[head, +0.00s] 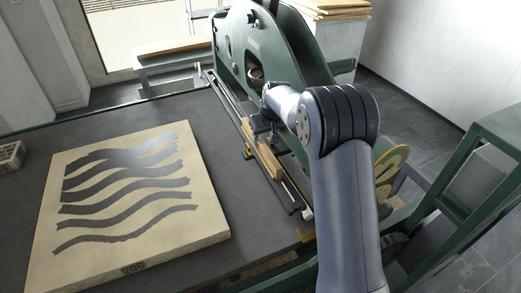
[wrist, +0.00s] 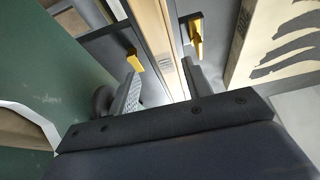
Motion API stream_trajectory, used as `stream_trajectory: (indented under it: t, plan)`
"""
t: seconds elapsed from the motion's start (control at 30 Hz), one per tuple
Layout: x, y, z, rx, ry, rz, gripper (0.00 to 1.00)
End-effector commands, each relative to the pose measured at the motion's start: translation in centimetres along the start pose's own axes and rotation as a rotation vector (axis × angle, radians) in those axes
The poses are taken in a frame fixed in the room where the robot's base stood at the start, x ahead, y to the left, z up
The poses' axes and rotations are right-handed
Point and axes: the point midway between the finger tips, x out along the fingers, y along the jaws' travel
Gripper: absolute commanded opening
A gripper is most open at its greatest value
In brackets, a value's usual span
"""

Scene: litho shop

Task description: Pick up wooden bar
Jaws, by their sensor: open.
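The wooden bar (head: 264,158) is long, pale and narrow. It lies along the green press at the right edge of the dark table bed, and my arm hides part of it in the head view. In the wrist view the wooden bar (wrist: 152,28) runs from the top down between my two dark fingers. My gripper (wrist: 165,82) is open, one finger to each side of the bar, with a gap visible on the left. In the head view my gripper (head: 262,128) is small and partly hidden near the bar's far end. I cannot tell how far the fingers reach down around it.
A thick pale stone slab (head: 205,225) with dark wavy stripes lies on the table bed (head: 225,140), left of the bar. The green press frame (head: 305,45) rises close behind my gripper. Yellow clips (wrist: 196,40) flank the bar. A small block (head: 10,155) sits at far left.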

Motion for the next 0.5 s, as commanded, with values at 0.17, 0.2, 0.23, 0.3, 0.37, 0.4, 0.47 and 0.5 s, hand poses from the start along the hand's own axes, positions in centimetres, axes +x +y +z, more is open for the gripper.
stream_trajectory:
  t: [0.17, 0.2, 0.23, 0.3, 0.37, 0.4, 0.47, 0.5]
  plan:
    - [2.1, -0.6, -0.2, -0.001, -0.005, -0.001, 0.47]
    - [2.7, -0.8, -0.2, -0.001, -0.005, -0.001, 0.47]
    - [3.1, -0.7, -0.2, -0.001, -0.005, -0.001, 0.47]
    - [3.9, -0.7, -0.2, -0.001, -0.003, 0.0, 0.47]
    - [4.4, -0.7, -0.2, -0.001, -0.002, 0.0, 0.47]
    - [4.6, -0.7, -0.2, -0.001, -0.002, 0.0, 0.47]
    - [4.8, -0.7, -0.2, 0.0, -0.002, 0.0, 0.47]
    - [4.9, -0.7, -0.2, 0.0, -0.001, 0.0, 0.47]
